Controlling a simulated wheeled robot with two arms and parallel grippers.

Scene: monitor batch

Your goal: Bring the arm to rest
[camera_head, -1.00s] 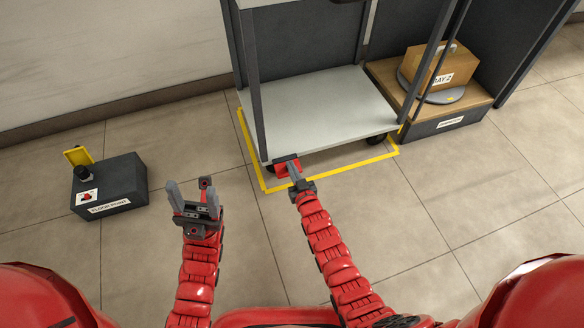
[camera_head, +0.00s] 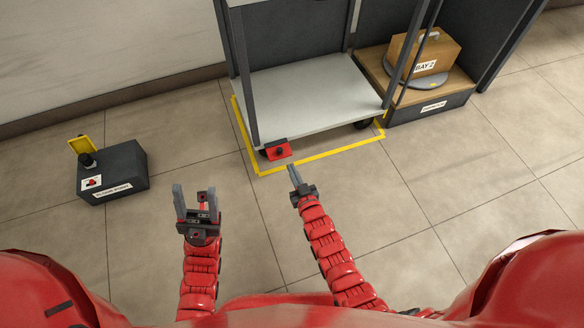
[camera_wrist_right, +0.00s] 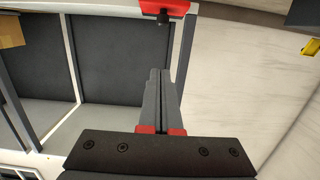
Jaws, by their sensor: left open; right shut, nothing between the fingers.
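My left gripper (camera_head: 195,203) is open and empty, its two grey fingers apart and pointing away from me above the floor. My right gripper (camera_head: 293,174) is shut with nothing between its fingers. It is just in front of the cart (camera_head: 318,92), below the red block with a dark knob (camera_head: 278,151) at the cart's front left corner, with a gap between them. In the right wrist view the closed fingers (camera_wrist_right: 160,80) point towards the red block (camera_wrist_right: 165,7) at the top edge and are apart from it.
Yellow tape (camera_head: 325,153) marks the floor around the cart. A dark box with a raised yellow lid (camera_head: 112,172) stands on the left. A carton labelled BAY 2 (camera_head: 424,52) sits on a round plate on a wooden-topped base (camera_head: 433,94) at the right. Open tiled floor lies in front.

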